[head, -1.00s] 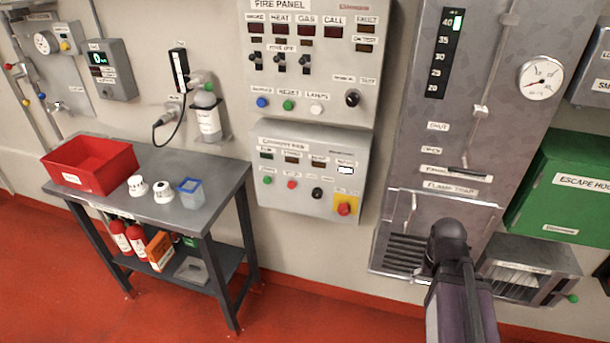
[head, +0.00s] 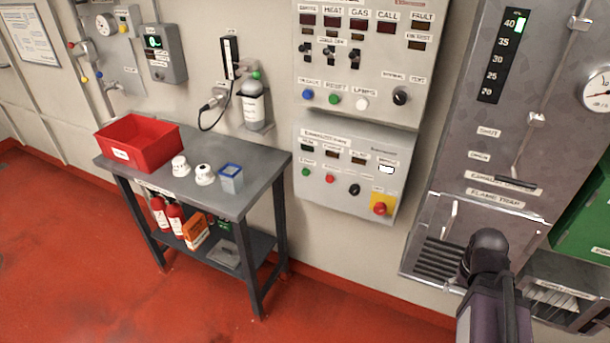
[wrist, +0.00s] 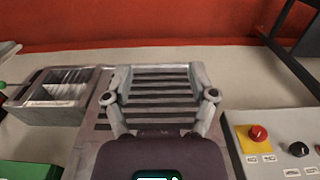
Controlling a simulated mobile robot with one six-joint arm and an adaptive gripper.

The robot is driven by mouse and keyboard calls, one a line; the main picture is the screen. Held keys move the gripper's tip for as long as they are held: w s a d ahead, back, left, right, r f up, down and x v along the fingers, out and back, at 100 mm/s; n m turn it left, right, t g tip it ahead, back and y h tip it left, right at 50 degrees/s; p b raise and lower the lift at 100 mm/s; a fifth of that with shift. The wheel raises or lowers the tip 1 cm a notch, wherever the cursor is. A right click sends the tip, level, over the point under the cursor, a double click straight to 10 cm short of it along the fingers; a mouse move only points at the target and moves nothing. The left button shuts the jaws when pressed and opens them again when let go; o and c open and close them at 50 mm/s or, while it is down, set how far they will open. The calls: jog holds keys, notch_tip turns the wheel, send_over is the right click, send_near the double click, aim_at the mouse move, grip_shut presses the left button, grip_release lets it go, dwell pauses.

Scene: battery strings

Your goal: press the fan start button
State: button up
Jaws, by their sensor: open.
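The fan control panel (head: 345,215) is a light grey box on the wall below the fire panel, seen at the centre right of the head view. Its small green button (head: 306,172) is at the left of the lower row; its label is too blurred to read surely. A red button (head: 330,179) and a black knob (head: 355,189) sit to its right. My gripper (wrist: 160,70) is open and empty in the wrist view, in front of a louvred grille. It is apart from the panel. In the head view my arm hides the gripper's fingers.
A red emergency stop (head: 380,208) on yellow is at the panel's lower right; it also shows in the wrist view (wrist: 258,133). The fire panel (head: 365,105) is above. A steel table (head: 255,165) with a red bin (head: 140,145) stands left. Red floor before the panel is clear.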

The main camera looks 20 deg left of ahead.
grip_shut()
dwell(1.1)
